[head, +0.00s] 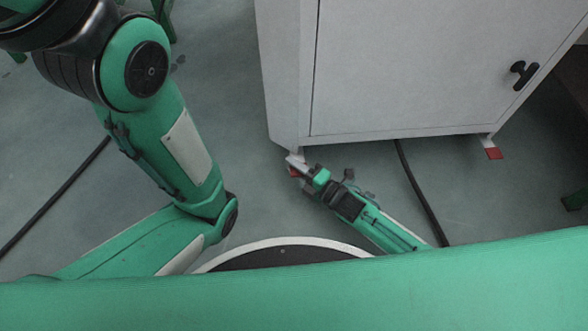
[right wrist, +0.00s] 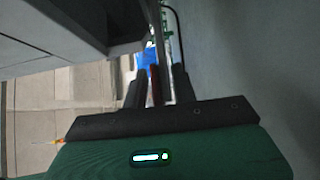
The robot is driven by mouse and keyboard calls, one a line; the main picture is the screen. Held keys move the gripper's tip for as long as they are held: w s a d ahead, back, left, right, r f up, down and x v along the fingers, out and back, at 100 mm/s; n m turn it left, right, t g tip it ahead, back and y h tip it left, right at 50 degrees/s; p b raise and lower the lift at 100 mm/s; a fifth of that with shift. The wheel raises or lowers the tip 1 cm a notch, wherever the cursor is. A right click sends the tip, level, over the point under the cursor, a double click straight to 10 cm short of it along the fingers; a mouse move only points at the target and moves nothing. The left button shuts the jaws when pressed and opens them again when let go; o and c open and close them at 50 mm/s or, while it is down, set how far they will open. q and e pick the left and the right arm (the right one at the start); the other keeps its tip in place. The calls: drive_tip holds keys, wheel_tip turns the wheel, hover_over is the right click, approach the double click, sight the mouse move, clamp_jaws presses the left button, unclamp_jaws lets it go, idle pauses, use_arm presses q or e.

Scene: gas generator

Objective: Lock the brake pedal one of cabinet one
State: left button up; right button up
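The white cabinet (head: 420,65) has a red brake pedal (head: 293,172) at its near left foot and another red pedal (head: 494,153) at its right foot. My right gripper (head: 299,166) is at the left pedal and partly covers it. In the right wrist view its two dark fingers (right wrist: 160,88) stand apart, with the narrow red pedal (right wrist: 156,84) between them, nearer the left finger. I cannot tell whether a finger touches it. My left arm shows at the left of the head view, but its gripper is out of view.
The cabinet's lower edge is close above my right gripper. Its door has a black handle (head: 524,74). A black cable (head: 420,190) runs over the floor right of the gripper, another (head: 55,198) at far left. Grey floor (head: 225,80) left of the cabinet is mostly clear.

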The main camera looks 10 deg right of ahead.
drive_tip(key=shift+w+a, duration=0.1)
drive_tip(key=shift+a, duration=0.05)
clamp_jaws()
drive_tip(key=shift+f, duration=0.35)
